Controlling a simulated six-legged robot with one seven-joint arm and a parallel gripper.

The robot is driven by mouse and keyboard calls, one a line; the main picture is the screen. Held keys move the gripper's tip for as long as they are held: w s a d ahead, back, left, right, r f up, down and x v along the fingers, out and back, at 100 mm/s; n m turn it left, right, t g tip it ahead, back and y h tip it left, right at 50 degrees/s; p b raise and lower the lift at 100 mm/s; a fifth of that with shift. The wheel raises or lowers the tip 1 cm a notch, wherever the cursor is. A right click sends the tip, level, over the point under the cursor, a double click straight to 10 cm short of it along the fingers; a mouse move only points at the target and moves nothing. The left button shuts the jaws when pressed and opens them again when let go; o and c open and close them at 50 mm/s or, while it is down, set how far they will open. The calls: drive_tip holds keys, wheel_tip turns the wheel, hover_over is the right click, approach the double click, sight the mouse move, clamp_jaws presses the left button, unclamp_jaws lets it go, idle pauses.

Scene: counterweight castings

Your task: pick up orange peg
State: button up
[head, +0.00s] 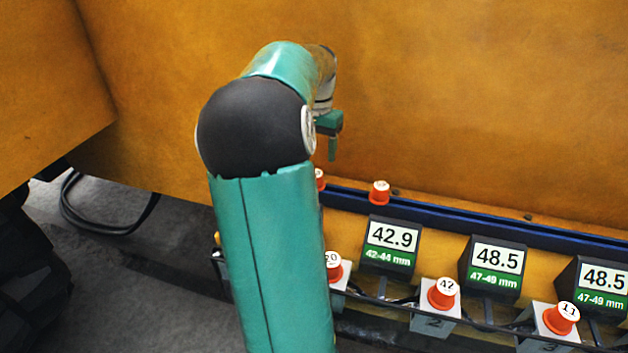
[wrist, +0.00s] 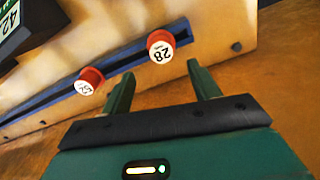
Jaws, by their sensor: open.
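Several orange pegs with white numbered tops are in view. In the head view one peg (head: 379,193) stands on a dark blue rail (head: 470,222), and another (head: 319,180), partly hidden by my arm, is to its left. Three more, one at a grey block (head: 440,293), stand lower down. In the wrist view a peg marked 28 (wrist: 160,45) lies beyond the gap between my fingers, and a second peg (wrist: 90,80) is to its left. My gripper (head: 332,148) is above the rail, open and empty; its spread fingers also show in the wrist view (wrist: 163,82).
Several gauge displays, one reading 42.9 (head: 392,238), stand in a row below the rail, with cables between them. A large orange-yellow casting (head: 480,100) rises behind the rail. A black cable (head: 105,222) lies on the grey floor at left.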

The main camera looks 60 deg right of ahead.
wheel_tip(320, 180, down, 9)
drive_tip(key=shift+w+r, duration=0.15)
drive_tip(key=c, duration=1.1)
drive_tip(key=shift+r, duration=0.1)
drive_tip(key=shift+r, duration=0.55)
drive_tip(key=s+a+r, duration=0.1)
drive_tip(key=s+r, duration=0.3)
drive_tip(key=s+a+r, duration=0.1)
drive_tip(key=s+r, duration=0.3)
drive_tip(key=s, duration=0.1)
drive_tip(key=s+a+r, duration=0.1)
drive_tip(key=s+r, duration=0.2)
drive_tip(key=s, duration=0.1)
drive_tip(key=shift+s+a+r, duration=0.3)
drive_tip(key=shift+r, duration=0.1)
